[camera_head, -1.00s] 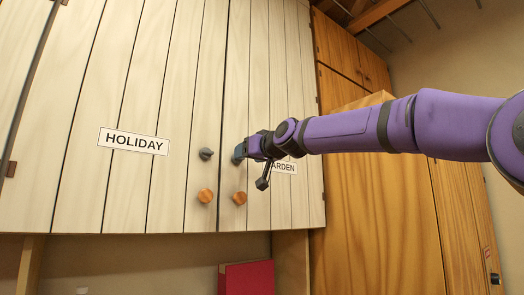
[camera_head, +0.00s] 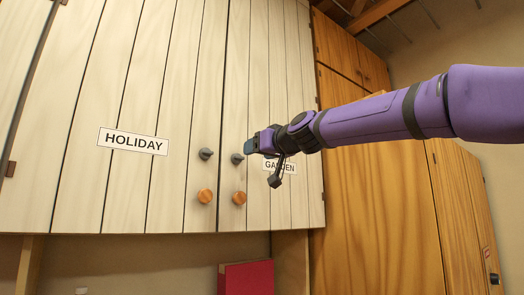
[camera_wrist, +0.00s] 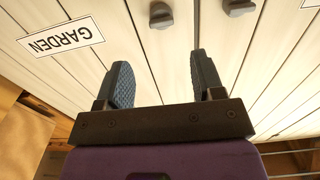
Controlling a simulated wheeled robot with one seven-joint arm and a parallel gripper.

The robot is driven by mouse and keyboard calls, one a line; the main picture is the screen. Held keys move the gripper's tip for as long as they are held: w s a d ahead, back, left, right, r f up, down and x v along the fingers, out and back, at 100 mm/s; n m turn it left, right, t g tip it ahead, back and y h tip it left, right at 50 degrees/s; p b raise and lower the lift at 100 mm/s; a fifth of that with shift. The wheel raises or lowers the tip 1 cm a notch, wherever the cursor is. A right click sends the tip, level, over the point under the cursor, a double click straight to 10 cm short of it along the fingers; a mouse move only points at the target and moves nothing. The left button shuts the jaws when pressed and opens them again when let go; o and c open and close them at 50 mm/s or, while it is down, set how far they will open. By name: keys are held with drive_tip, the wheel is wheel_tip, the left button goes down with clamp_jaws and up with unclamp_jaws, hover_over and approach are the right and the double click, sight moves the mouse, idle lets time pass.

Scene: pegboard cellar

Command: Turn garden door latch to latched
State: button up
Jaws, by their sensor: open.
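The garden door (camera_head: 259,90) is the right white plank door, with a GARDEN label (camera_head: 280,166) partly covered by my gripper in the head view. Its dark grey latch (camera_head: 237,158) sits near the door's left edge, above an orange knob (camera_head: 239,198). In the wrist view a dark latch (camera_wrist: 160,15) shows at the top, beyond the fingers and apart from them. My gripper (camera_head: 252,146) is open and empty, in front of the door to the right of the garden latch. Both fingers show apart in the wrist view (camera_wrist: 163,82).
The HOLIDAY door (camera_head: 150,100) on the left has its own grey latch (camera_head: 206,154) and orange knob (camera_head: 205,196). A brown wooden cabinet (camera_head: 375,210) stands at the right. A red object (camera_head: 247,278) is below the doors.

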drive_tip(key=shift+s+d+f, duration=0.15)
drive_tip(key=shift+s+d, duration=0.05)
drive_tip(key=shift+s, duration=0.35)
idle(0.4)
drive_tip(key=shift+f, duration=0.1)
drive_tip(key=s+f+g+h, duration=0.2)
drive_tip(key=s+f, duration=0.1)
drive_tip(key=f, duration=0.5)
drive_tip(key=s+f+g+h, duration=0.15)
drive_tip(key=s+f, duration=0.25)
drive_tip(key=f, duration=0.5)
drive_tip(key=s+d+f+m+g+h, duration=0.3)
drive_tip(key=s+d+f, duration=0.8)
drive_tip(key=s+d, duration=0.2)
drive_tip(key=s+d+f+m+g+h, duration=0.3)
drive_tip(key=s+d+f, duration=0.9)
drive_tip(key=s, duration=0.4)
drive_tip(key=shift+s+d+m, duration=0.25)
drive_tip(key=shift+d+m, duration=0.05)
drive_tip(key=shift+d, duration=0.4)
drive_tip(key=shift+h, duration=0.25)
